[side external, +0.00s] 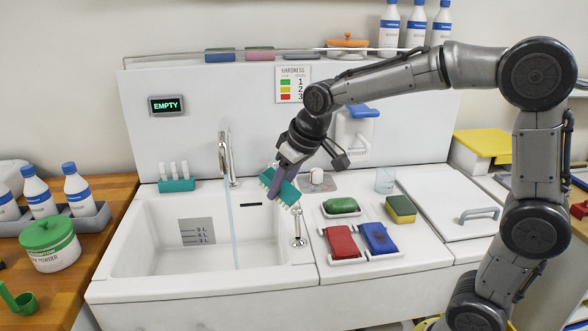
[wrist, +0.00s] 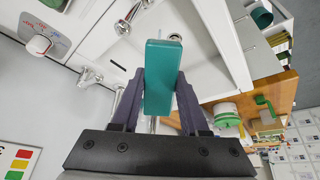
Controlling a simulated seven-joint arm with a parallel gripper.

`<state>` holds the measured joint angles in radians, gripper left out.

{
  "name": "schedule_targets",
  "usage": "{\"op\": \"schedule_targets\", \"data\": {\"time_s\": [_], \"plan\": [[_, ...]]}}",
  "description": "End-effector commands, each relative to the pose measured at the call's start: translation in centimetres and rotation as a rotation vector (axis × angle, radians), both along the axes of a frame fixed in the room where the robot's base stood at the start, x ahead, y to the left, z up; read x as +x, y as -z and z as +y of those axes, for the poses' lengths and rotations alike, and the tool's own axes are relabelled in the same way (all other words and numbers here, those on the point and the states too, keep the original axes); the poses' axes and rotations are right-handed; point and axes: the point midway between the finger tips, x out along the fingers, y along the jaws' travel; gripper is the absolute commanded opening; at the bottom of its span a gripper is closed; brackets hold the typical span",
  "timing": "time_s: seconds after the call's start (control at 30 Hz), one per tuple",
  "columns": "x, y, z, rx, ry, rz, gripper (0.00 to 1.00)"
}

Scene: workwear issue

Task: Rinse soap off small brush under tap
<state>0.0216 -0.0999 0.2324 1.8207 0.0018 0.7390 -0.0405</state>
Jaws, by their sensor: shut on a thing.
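My gripper (side external: 283,183) is shut on a teal brush (side external: 270,180) with pale bristles, held tilted above the right part of the white sink (side external: 150,235). In the wrist view the brush's teal back (wrist: 162,75) sits between the dark fingers of my gripper (wrist: 160,100). The chrome tap (side external: 224,155) is running, and a thin blue water stream (side external: 231,225) falls into the basin. The brush is to the right of the stream and apart from it. I cannot tell whether soap is on the bristles.
Right of the sink lie a green soap (side external: 341,205), a red cloth-like block (side external: 341,243), a blue block (side external: 378,238) and a yellow-green sponge (side external: 400,208). A small chrome fitting (side external: 298,228) stands at the sink's right rim. A teal rack (side external: 176,184) stands behind the basin. A display (side external: 166,105) reads EMPTY.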

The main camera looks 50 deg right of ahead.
Motion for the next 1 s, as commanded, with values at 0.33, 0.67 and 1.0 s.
{"op": "schedule_targets", "data": {"time_s": [0.33,0.67,1.0], "plan": [[-0.2,8.4,-0.1,0.000,0.002,-0.033,0.00],[0.4,10.8,-0.1,0.000,0.002,-0.051,0.00],[3.2,11.4,-0.1,0.000,0.002,-0.050,0.00]]}}
